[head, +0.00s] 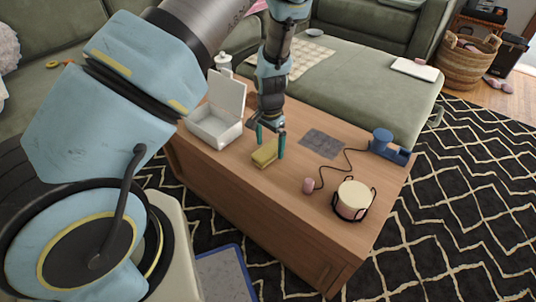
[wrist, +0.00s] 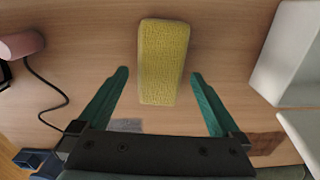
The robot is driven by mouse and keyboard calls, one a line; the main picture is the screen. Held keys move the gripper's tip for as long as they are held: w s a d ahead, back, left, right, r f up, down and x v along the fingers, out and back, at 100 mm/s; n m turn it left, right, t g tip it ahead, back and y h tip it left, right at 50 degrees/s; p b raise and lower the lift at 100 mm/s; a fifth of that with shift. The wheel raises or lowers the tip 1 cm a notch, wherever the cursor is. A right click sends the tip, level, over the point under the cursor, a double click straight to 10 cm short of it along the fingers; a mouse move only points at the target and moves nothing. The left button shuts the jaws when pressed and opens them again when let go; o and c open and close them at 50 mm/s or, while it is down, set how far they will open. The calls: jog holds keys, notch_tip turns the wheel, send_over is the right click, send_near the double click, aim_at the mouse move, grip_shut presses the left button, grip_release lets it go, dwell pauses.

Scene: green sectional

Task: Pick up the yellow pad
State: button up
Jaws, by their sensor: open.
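The yellow pad (head: 265,153) is a small block lying on the wooden table (head: 290,228). In the wrist view the yellow pad (wrist: 163,62) lies lengthwise, ahead of and partly between the fingers. My gripper (head: 270,142) is over the table at the pad. In the wrist view my gripper (wrist: 159,73) has its two green fingers spread wide, one on each side of the pad, with gaps between. Nothing is held. The exact height of the fingertips above the table is hard to tell.
An open white box (head: 215,125) stands left of the pad. The table front is clear.

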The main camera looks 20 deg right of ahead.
aim_at(270, 148)
notch_tip(270, 148, down, 2)
jog(key=shift+f, duration=0.1)
jog(key=c, duration=1.3)
notch_tip(270, 148, up, 10)
jog(key=shift+r+p, duration=0.1)
jog(key=shift+p, duration=0.55)
